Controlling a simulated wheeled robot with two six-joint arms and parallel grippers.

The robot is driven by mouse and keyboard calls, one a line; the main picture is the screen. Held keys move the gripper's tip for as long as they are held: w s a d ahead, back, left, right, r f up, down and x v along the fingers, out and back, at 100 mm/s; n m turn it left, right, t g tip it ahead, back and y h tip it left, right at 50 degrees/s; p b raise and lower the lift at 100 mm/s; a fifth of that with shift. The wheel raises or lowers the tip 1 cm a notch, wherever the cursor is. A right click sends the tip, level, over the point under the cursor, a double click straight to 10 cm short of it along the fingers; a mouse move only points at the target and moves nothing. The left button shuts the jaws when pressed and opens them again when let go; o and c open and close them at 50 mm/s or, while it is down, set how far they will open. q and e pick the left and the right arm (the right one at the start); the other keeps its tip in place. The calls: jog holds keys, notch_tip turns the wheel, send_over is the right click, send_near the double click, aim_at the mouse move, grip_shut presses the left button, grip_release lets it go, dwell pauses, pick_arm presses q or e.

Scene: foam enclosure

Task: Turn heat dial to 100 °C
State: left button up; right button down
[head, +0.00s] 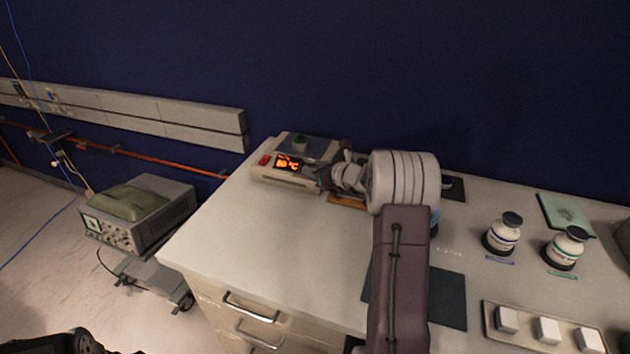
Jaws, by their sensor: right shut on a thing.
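The hot plate (285,175) is a beige unit with a dark top plate, at the back left of the bench. Its orange display (289,163) is lit and shows a value in °C; the digits are too small to read surely. A red switch (264,160) sits left of the display. My right gripper (324,177) is at the right end of the front panel, shut on the heat dial, which the jaws hide. My right arm comes up from the bottom and covers part of the bench. My left gripper is not in view.
A small dark green item (300,143) stands on the hot plate's top. Two white bottles (502,234) (566,248) and a tray (545,328) with white blocks are at the right. The bench's left front is clear. A green-topped instrument (140,215) stands on a cart at left.

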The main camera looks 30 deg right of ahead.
jog(key=shift+f, duration=0.1)
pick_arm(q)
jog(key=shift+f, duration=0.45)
pick_arm(e)
jog(key=c, duration=1.3)
grip_release()
jog(key=shift+c, duration=0.2)
jog(key=a+v, duration=0.1)
jog(key=v, duration=0.8)
jog(key=shift+d, duration=0.35)
